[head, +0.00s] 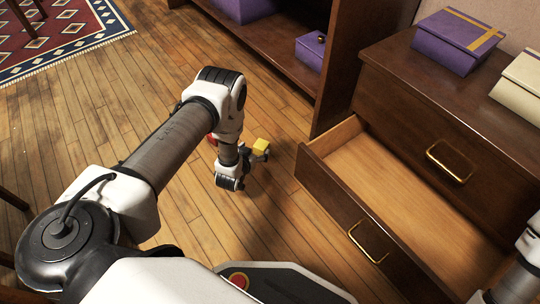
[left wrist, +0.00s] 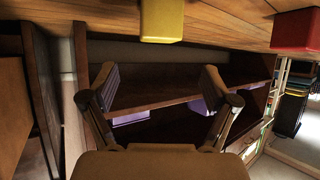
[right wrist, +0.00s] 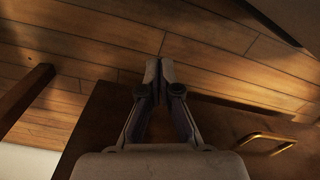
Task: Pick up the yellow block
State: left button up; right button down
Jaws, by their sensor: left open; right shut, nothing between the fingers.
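The yellow block (head: 261,145) is on the wood floor just left of the open drawer, beside my left gripper (head: 257,158). In the left wrist view the yellow block (left wrist: 162,20) is at the top edge, partly cut off. There my left gripper (left wrist: 157,78) is open, with nothing between its fingers, and the block lies outside the finger gap. The head view does not show clearly whether gripper and block touch. My right gripper (right wrist: 158,66) is shut and empty over the dark cabinet edge; in the head view only part of its arm shows at the right edge.
A red block (left wrist: 297,31) is near the yellow one, mostly hidden behind my left arm in the head view. An open empty drawer (head: 345,131) juts out at right. A low shelf with purple boxes (head: 311,50) stands behind. Floor at left is clear up to the rug (head: 62,38).

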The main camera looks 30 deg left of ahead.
aim_at(261, 145)
pick_arm(q)
jog(key=shift+f, duration=0.8)
jog(key=b+x, duration=0.6)
jog(key=x, duration=0.1)
jog(key=shift+d, duration=0.15)
pick_arm(e)
jog(key=shift+t, duration=0.4)
jog(key=f, duration=0.2)
jog(key=w+f, duration=0.1)
jog(key=f, duration=0.2)
jog(key=w+f, duration=0.1)
jog(key=f, duration=0.2)
pick_arm(q)
jog(key=shift+w, duration=0.2)
pick_arm(e)
jog(key=shift+w+d, duration=0.1)
pick_arm(q)
jog(key=shift+r, duration=0.2)
pick_arm(e)
jog(key=shift+r, duration=0.2)
pick_arm(q)
jog(key=c, duration=1.4)
